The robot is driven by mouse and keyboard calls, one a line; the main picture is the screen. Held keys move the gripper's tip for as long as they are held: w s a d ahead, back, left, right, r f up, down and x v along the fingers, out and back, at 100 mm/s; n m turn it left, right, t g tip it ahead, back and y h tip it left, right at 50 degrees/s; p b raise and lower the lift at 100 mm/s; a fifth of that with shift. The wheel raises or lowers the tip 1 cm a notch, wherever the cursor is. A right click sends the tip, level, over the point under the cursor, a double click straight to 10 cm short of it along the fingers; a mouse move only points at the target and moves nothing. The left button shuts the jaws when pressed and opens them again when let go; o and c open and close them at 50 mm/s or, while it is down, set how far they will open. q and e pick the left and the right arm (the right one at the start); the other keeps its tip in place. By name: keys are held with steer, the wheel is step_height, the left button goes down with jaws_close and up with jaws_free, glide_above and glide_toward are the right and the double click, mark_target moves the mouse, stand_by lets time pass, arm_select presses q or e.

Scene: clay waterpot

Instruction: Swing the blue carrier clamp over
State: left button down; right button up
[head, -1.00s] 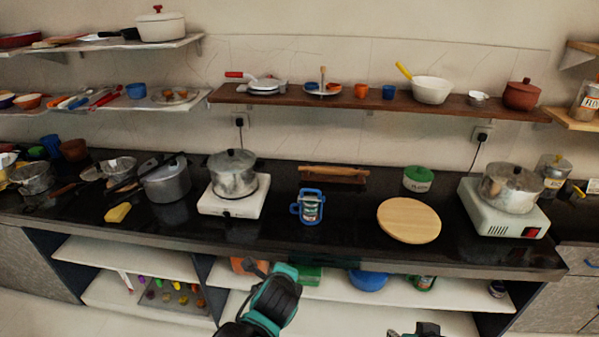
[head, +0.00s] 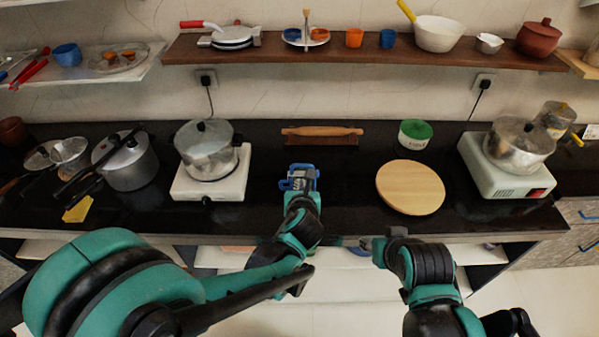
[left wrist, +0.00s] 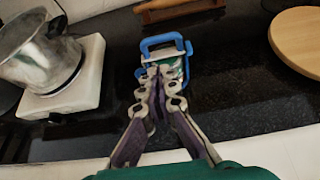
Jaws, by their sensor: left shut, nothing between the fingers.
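The blue carrier (head: 313,171) stands on the black counter, between the hot plate and the round board. It also shows in the left wrist view (left wrist: 163,41), with its blue bar raised at the far side and something green and pale inside. My left gripper (left wrist: 160,75) is shut and empty, with its fingertips at the near side of the carrier, covering part of it. I cannot tell if they touch it. In the head view the left gripper (head: 299,187) hides the carrier's lower part. My right gripper (head: 352,243) is low by the counter's front edge, too small to read.
A steel pot (head: 206,152) on a white hot plate (head: 230,183) stands left of the carrier. A round wooden board (head: 410,187) lies to the right. A rolling pin (head: 322,131) lies behind. The counter between carrier and board is clear.

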mark_target(302, 173)
arm_select(q)
steer(key=b+x, duration=0.3)
steer(key=x, duration=0.5)
steer(key=shift+w+f, duration=0.25)
steer(key=shift+x, duration=0.75)
arm_select(e)
steer(key=shift+w+f, duration=0.1)
steer(key=shift+f, duration=1.65)
arm_select(q)
steer(key=shift+d+r, duration=0.1)
steer(key=shift+d, duration=0.05)
steer(key=shift+r, duration=0.15)
arm_select(e)
steer(key=shift+a+r, duration=0.1)
steer(key=shift+a, duration=0.6)
arm_select(q)
steer(key=shift+m+y, duration=0.3)
arm_select(e)
steer(key=shift+a, duration=0.1)
